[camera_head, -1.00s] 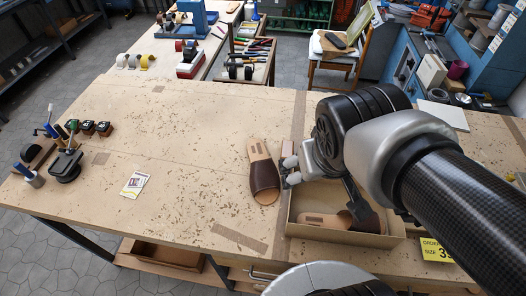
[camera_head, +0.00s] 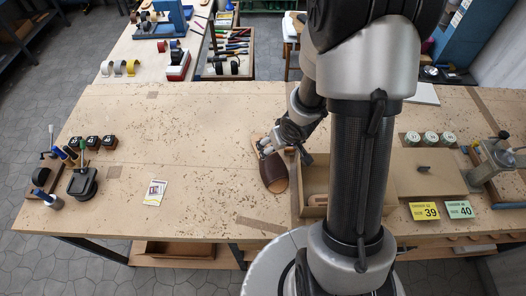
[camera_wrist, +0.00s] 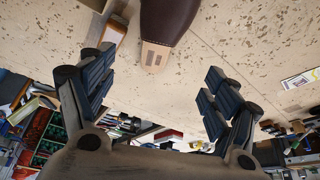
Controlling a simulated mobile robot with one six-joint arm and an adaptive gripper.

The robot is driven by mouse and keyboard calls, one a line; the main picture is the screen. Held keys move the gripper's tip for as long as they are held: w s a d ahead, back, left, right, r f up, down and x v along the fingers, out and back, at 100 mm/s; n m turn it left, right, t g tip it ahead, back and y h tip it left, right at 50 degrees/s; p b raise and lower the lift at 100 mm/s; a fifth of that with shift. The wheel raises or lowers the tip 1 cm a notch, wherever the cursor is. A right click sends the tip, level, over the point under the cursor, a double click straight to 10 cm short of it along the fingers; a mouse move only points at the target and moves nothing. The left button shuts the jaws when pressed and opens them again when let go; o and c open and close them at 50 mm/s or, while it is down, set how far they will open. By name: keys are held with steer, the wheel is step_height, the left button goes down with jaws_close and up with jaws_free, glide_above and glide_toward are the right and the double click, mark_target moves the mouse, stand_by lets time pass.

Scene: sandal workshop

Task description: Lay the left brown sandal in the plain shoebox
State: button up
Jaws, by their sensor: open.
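A brown sandal (camera_head: 275,176) with a tan insole lies on the workbench, left of an open shoebox (camera_head: 313,225). The sandal also shows in the wrist view (camera_wrist: 168,22), its heel end toward my gripper. Another sandal's tan insole (camera_head: 318,200) shows inside the shoebox; my arm hides much of the box. My gripper (camera_head: 285,152) is at the heel end of the left sandal. Its fingers are spread wide in the wrist view (camera_wrist: 157,97), with nothing between them.
My arm crosses in front of the shoebox. Right of it are a flat tan panel with a dark handle (camera_head: 427,172), a yellow 39 card (camera_head: 424,211), a green 40 card (camera_head: 459,209) and round tins (camera_head: 430,138). A small card (camera_head: 155,192) lies left; the bench's left middle is clear.

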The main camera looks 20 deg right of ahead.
mark_target(271, 156)
steer(key=b+x, duration=0.6)
steer(key=x, duration=0.5)
steer(key=shift+f, duration=0.2)
steer(key=b+x, duration=0.2)
steer(key=x, duration=0.1)
steer(key=b+x, duration=0.1)
steer(key=shift+s+f+b, duration=0.15)
steer(key=shift+f+b, duration=0.15)
steer(key=shift+f, duration=0.2)
steer(key=shift+w+f, duration=0.15)
steer(key=shift+w, duration=0.05)
steer(key=shift+c, duration=0.5)
steer(key=c, duration=1)
